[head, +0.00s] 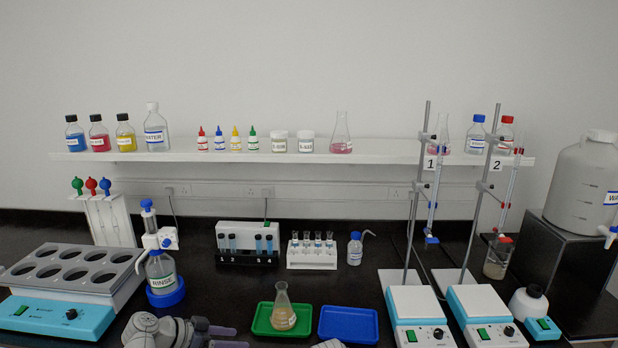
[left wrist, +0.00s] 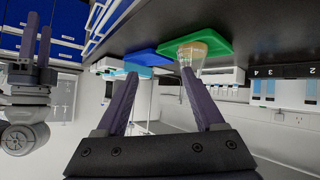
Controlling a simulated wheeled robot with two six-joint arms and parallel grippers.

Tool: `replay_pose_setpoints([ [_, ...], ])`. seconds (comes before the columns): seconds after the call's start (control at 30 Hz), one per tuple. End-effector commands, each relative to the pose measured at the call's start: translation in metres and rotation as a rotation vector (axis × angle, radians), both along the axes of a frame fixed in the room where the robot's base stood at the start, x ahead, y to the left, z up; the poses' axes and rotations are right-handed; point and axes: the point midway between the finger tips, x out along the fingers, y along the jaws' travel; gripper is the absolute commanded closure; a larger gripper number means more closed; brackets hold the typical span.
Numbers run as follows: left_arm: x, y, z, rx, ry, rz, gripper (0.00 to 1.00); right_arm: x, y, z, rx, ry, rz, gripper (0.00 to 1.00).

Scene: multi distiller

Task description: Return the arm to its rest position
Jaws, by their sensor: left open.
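My left gripper (head: 226,337) is at the bottom edge of the head view, left of the green tray (head: 262,324). Its two purple fingers point right and are apart, with nothing between them. The left wrist view, which is upside down, shows this gripper (left wrist: 159,72) open and empty. A conical flask (head: 283,318) with a tan liquid stands on the green tray, clear of the fingers; it also shows beyond the fingertips in the left wrist view (left wrist: 190,62). My right gripper (left wrist: 40,40) shows at the left of the left wrist view; its jaw gap is unclear.
A blue tray (head: 348,325) lies right of the green one. The rinse bottle (head: 161,268) and block with round wells (head: 70,270) stand left. Two stirrers (head: 415,310) (head: 482,308) with burette stands are at right. Tube racks (head: 247,257) (head: 312,255) stand behind.

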Motion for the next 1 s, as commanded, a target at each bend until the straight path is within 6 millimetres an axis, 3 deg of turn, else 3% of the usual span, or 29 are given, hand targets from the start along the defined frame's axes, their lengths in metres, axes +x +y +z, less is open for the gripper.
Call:
replay_pose_setpoints([
  [0.27, -0.040, -0.066, -0.042, 0.132, 0.302, -0.021, 0.30, 0.000, 0.000, 0.000, 0.000, 0.000, 0.000, 0.50],
  [0.4, -0.077, -0.103, -0.069, 0.292, 0.507, 0.023, 0.30, 0.000, 0.000, 0.000, 0.000, 0.000, 0.000, 0.50],
  [0.5, -0.105, -0.119, -0.085, 0.437, 0.625, 0.100, 0.30, 0.000, 0.000, 0.000, 0.000, 0.000, 0.000, 0.50],
  [0.7, -0.141, -0.130, -0.096, 0.676, 0.715, 0.298, 0.30, 0.000, 0.000, 0.000, 0.000, 0.000, 0.000, 0.50],
  [1.0, -0.155, -0.130, -0.095, 0.797, 0.710, 0.451, 0.30, 0.000, 0.000, 0.000, 0.000, 0.000, 0.000, 0.50],
])
